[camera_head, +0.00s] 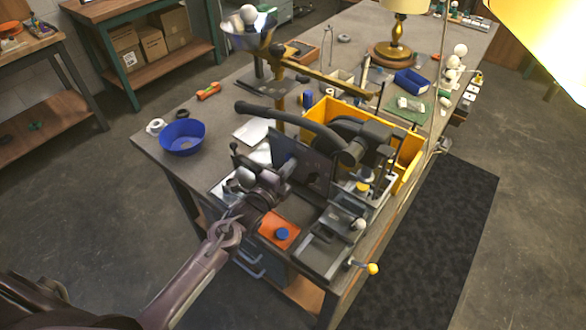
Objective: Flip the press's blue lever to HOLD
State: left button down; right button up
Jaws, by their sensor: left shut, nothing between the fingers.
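The press (345,150) is a dark machine with a long black handle, standing on the near part of the workbench. My left arm reaches in from the lower left. My left gripper (278,180) is shut and empty, close to the press's left side by a dark upright plate (300,163). I cannot tell whether it touches the press. A blue round knob (282,234) sits on an orange block in front of the press. I cannot make out a blue lever or a HOLD mark; the gripper and plate may hide them. My right gripper is not in view.
A yellow bin (405,160) stands behind the press. A blue bowl (182,137) and a white roll (155,126) are on the bench's left. A yellow-tipped lever (372,268) sticks out at the near right edge. A brass lamp (393,50) stands at the back.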

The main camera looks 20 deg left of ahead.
pick_arm(q)
jog(key=a+n, duration=0.1)
jog(key=n, duration=0.1)
jog(key=w+a+n, duration=0.1)
jog(key=n, duration=0.1)
jog(key=a+r+n, duration=0.1)
jog(key=n, duration=0.1)
jog(key=shift+w+a, duration=0.2)
jog(key=shift+a, duration=0.2)
jog(key=shift+w+a, duration=0.1)
jog(key=shift+a, duration=0.2)
jog(key=shift+a+f, duration=0.1)
